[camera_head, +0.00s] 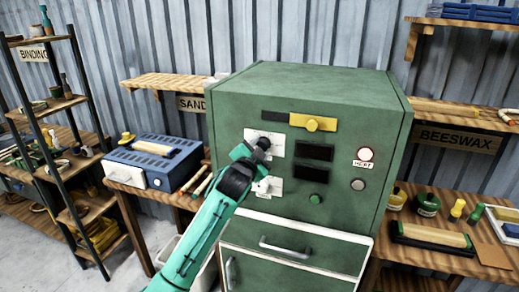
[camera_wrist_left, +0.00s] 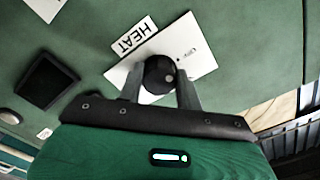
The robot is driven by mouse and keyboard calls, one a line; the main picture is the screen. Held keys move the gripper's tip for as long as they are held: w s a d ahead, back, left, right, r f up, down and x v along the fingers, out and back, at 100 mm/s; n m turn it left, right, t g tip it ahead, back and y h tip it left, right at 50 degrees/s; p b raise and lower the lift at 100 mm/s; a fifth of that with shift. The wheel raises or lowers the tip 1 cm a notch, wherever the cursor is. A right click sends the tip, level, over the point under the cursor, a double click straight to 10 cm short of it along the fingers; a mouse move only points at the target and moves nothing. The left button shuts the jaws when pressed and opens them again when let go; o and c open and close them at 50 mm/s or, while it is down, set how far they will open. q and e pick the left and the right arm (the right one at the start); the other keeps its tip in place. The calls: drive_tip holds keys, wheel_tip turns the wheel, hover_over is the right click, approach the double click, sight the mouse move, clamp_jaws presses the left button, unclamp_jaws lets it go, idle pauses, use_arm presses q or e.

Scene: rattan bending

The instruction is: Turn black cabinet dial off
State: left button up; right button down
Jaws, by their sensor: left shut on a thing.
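The green cabinet (camera_head: 230,100) stands in the middle of the head view. Its black dial (camera_head: 264,143) sits on a white plate at the upper left of the front. The dial also shows in the left wrist view (camera_wrist_left: 160,72), with a tilted "HEAT" label beside its plate. My left gripper (camera_wrist_left: 160,85) is shut on the black dial, one finger on each side. In the head view my teal left arm comes up from below and covers part of the dial plates. A second white plate (camera_head: 272,188) lies below it, partly hidden. My right gripper is not in view.
Drawers (camera_head: 290,240) are below. A blue box (camera_head: 150,160) stands on the left bench. Small jars and tools crowd the right bench.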

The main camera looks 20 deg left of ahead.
use_arm(q)
drive_tip(key=shift+f, duration=0.1)
idle(0.4)
drive_tip(key=o, duration=1)
drive_tip(key=s+b, duration=0.4)
drive_tip(key=s, duration=1)
drive_tip(key=shift+a, duration=0.25)
drive_tip(key=shift+w, duration=0.1)
